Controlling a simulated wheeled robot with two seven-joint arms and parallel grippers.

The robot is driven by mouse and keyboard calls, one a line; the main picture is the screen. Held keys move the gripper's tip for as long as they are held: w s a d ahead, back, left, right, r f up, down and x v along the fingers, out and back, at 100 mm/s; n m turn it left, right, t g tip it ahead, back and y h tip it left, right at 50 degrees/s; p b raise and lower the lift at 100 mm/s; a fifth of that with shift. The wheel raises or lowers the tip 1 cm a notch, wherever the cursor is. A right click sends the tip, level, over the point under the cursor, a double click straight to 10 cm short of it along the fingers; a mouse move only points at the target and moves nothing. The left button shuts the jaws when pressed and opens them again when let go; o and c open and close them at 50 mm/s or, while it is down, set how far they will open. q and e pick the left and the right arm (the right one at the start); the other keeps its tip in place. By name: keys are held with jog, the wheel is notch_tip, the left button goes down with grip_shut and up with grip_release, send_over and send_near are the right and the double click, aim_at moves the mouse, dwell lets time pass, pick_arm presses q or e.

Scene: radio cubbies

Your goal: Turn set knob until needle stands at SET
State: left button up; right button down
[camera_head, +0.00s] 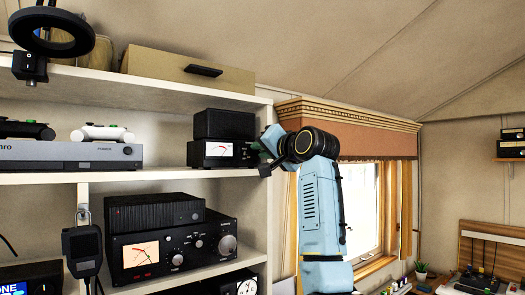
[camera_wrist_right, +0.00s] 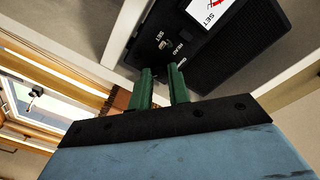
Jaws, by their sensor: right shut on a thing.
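The small black meter box (camera_head: 224,152) stands on the middle shelf at its right end. Its white, lit dial (camera_head: 219,149) has a red mark; the needle's exact place is too small to read. In the right wrist view, part of the dial (camera_wrist_right: 207,12) shows with the word SET. Several labels and a small light switch are on the black panel (camera_wrist_right: 215,52). My right gripper (camera_head: 263,161) is at the box's right front; its green fingers (camera_wrist_right: 162,72) are closed at the panel on the set knob, which they mostly hide. My left gripper is not in view.
A larger black radio (camera_head: 175,250) with a lit meter is on the shelf below. A grey console (camera_head: 65,155) with controllers sits to the left. The upper shelf (camera_head: 150,91) is above my gripper. A window (camera_head: 362,210) is at the right.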

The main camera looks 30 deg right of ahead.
jog(key=shift+n, duration=0.7)
jog(key=c, duration=1.3)
grip_release()
jog(key=s+b, duration=0.5)
jog(key=s, duration=0.8)
jog(key=shift+s+d+b, duration=0.15)
jog(key=shift+s+b, duration=0.1)
jog(key=shift+b, duration=0.05)
